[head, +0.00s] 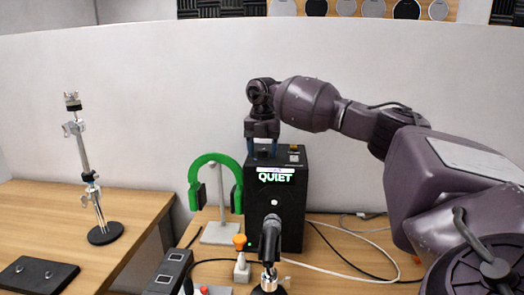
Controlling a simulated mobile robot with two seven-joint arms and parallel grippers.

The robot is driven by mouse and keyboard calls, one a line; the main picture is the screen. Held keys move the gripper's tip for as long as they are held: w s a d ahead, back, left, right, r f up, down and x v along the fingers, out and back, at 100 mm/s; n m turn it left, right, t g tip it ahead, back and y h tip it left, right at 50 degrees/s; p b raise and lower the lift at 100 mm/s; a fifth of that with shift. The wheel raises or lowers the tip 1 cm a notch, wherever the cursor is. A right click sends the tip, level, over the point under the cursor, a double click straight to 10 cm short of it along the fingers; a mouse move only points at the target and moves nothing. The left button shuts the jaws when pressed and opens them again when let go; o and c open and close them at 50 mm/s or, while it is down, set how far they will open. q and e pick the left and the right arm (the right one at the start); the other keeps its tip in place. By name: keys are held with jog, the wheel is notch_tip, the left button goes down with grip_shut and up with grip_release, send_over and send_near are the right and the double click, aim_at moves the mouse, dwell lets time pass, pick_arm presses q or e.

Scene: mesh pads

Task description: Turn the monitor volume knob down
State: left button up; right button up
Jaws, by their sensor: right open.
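The monitor appears to be the upright black box (290,215), with a lit sign (275,176) reading QUIET on its upper front. A small pale round part shows on its front below the sign. My right gripper (262,152) points down at the left part of the box's top, with its fingers open. Whether it touches anything there cannot be told. A small yellow-topped part (294,149) stands on the top, right of the gripper. I cannot tell which part is the volume knob; it may be hidden by the fingers. My left gripper is not in view.
Green headphones (215,160) hang on a stand left of the box. A microphone (270,242) stands in front of it, beside an orange-topped white object (240,243). Cables lie at right. A metal stand (104,233) and black pad (38,273) occupy the left table.

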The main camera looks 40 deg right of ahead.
jog(key=shift+c, duration=0.5)
jog(key=c, duration=0.8)
jog(key=shift+c, duration=0.2)
